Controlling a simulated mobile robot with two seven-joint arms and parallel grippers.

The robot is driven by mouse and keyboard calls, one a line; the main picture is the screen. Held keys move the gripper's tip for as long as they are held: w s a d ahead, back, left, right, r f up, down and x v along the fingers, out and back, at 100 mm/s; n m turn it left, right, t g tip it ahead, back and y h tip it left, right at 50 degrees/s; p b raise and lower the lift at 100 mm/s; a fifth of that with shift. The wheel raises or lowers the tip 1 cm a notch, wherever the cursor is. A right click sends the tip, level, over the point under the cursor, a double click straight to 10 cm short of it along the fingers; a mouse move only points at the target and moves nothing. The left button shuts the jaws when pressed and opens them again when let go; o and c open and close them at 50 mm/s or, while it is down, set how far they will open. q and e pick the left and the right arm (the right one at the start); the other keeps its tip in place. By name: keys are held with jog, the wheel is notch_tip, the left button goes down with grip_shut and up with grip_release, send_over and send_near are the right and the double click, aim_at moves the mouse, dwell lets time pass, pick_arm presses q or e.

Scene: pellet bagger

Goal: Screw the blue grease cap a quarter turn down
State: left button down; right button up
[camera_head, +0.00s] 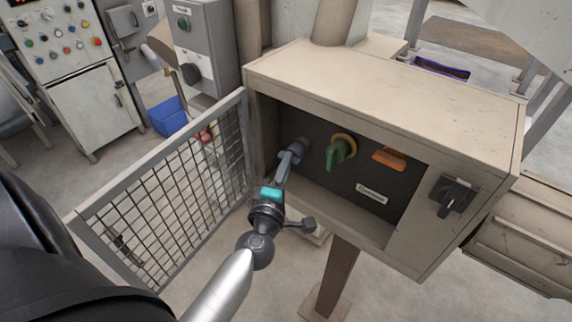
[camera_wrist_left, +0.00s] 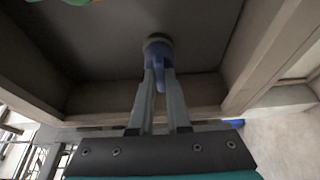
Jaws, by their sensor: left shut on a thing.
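The blue grease cap (camera_wrist_left: 158,62) sits on the dark back panel inside the beige box, with a grey round base behind it. In the head view the cap (camera_head: 297,147) shows at the left end of the panel, partly covered by my gripper. My left gripper (camera_wrist_left: 160,85) reaches into the box and is shut on the cap, one finger on each side. In the head view the left gripper (camera_head: 286,160) comes in from the lower left. My right gripper is not in view.
A green handle on a yellow ring (camera_head: 341,150) and an orange part (camera_head: 389,159) sit right of the cap. The mesh door (camera_head: 170,190) stands open at left. The box's walls and lower edge (camera_head: 345,222) surround the gripper. A black rotary switch (camera_head: 455,194) is on the box's right front.

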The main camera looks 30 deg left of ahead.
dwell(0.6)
pick_arm(q)
jog(key=shift+f+m+t+b, duration=0.2)
jog(key=shift+m+t+b, duration=0.1)
jog(key=shift+m+b, duration=0.65)
jog(key=shift+f+m+t+b, duration=0.15)
jog(key=shift+m+t+b, duration=0.35)
jog(key=shift+m+b, duration=0.6)
jog(key=m+t+b, duration=0.1)
jog(key=m, duration=0.1)
jog(key=m+t+h, duration=0.1)
jog(key=m, duration=0.2)
jog(key=shift+a+f+m+b, duration=0.1)
jog(key=shift+a+m+b, duration=0.05)
jog(key=shift+m+b, duration=0.25)
jog(key=m+t+h, duration=0.1)
jog(key=m+h, duration=0.1)
jog(key=m, duration=0.2)
jog(key=shift+a+m+b, duration=0.1)
jog(key=shift+m+b, duration=0.25)
jog(key=shift+b, duration=0.05)
jog(key=shift+a+m+t+h, duration=0.15)
jog(key=shift+m+h, duration=0.6)
jog(key=shift+m, duration=0.55)
jog(key=shift+m+t+h, duration=0.15)
jog(key=shift+m+h, duration=0.6)
jog(key=shift+m, duration=0.55)
jog(key=c, duration=0.9)
grip_release()
